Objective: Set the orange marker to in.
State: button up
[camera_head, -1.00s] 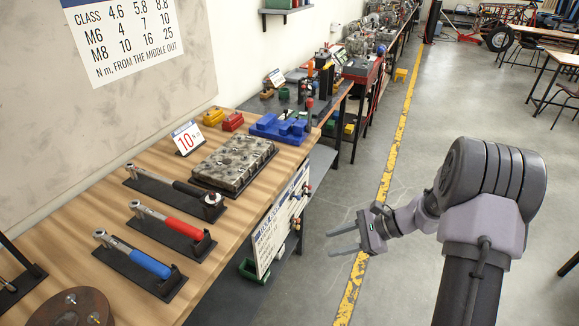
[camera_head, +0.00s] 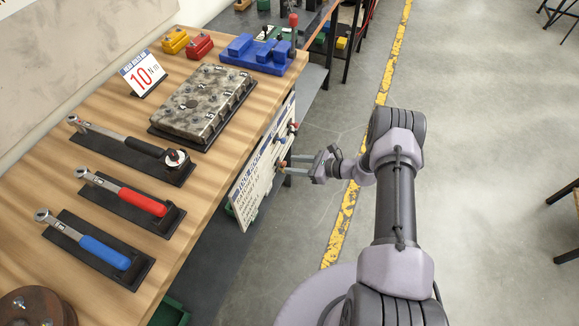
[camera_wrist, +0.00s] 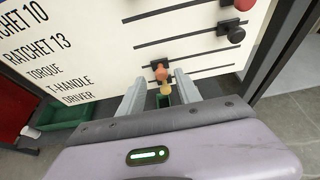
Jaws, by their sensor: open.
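The orange marker (camera_wrist: 161,72) is a small knob on the white label board (camera_wrist: 105,60). In the wrist view it sits at the left end of a dark slot. My gripper (camera_wrist: 159,78) is open, with one finger on either side of the orange marker. Whether the fingers touch it cannot be told. In the head view my gripper (camera_head: 292,166) reaches left to the board (camera_head: 254,178) at the bench's side, and the orange marker (camera_head: 283,165) shows at the fingertips.
A yellow marker (camera_wrist: 165,89) is just below the orange one, between the fingers. A black marker (camera_wrist: 236,33) and a red marker (camera_wrist: 243,5) sit at the right ends of their slots. The bench (camera_head: 183,240) holds several wrenches.

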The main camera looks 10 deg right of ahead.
aim_at(281, 163)
jog(key=shift+x, duration=1.25)
grip_shut()
dwell(0.4)
